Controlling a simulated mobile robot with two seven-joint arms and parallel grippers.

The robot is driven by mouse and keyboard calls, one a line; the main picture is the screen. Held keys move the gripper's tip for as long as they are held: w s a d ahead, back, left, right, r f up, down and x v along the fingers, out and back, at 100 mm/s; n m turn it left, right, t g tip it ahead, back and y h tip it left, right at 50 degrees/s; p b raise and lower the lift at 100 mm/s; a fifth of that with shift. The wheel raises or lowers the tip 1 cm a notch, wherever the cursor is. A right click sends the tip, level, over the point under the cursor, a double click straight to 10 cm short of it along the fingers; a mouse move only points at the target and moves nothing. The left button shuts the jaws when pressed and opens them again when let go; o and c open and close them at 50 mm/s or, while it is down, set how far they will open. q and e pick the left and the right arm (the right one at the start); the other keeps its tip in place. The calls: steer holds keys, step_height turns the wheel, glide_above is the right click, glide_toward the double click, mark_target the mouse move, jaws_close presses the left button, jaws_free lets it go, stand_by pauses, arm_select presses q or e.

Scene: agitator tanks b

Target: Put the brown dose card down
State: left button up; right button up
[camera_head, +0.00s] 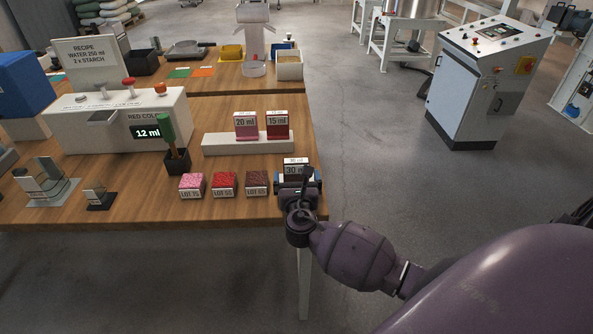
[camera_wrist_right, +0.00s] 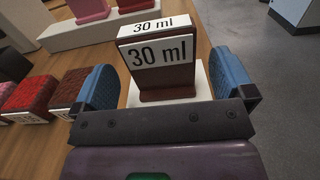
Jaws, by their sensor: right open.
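The brown dose card (camera_head: 295,166), labelled 30 ml, stands upright near the right front corner of the wooden table. In the right wrist view the brown dose card (camera_wrist_right: 162,78) rises from a white base (camera_wrist_right: 203,85). My right gripper (camera_head: 298,184) is open at the card. In the right wrist view its blue fingers (camera_wrist_right: 166,84) are one on each side of the card, with visible gaps. The card's lower part is partly hidden by the gripper in the head view. My left gripper is not in view.
A white holder (camera_head: 225,146) with pink 20 ml and red 15 ml cards stands behind. Cubes labelled LOT (camera_head: 224,184) sit to the left. A white dispenser (camera_head: 90,135) reads 12 ml. The table's right edge is close to my gripper; open floor (camera_head: 380,150) lies beyond.

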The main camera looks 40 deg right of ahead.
steer(key=v, duration=0.8)
steer(key=shift+s, duration=0.2)
steer(key=s+f+m+g+y, duration=0.35)
steer(key=s+m+g, duration=0.45)
steer(key=s+m, duration=0.85)
steer(key=s+a+r+m+g+y, duration=0.1)
steer(key=s+a+m+g+y, duration=0.35)
steer(key=s+m, duration=0.75)
steer(key=w+f+t+y, duration=0.1)
steer(key=w+f+t, duration=0.7)
steer(key=f, duration=0.2)
steer(key=shift+w+f+t, duration=0.2)
steer(key=shift+w+t, duration=0.1)
steer(key=shift+t, duration=0.05)
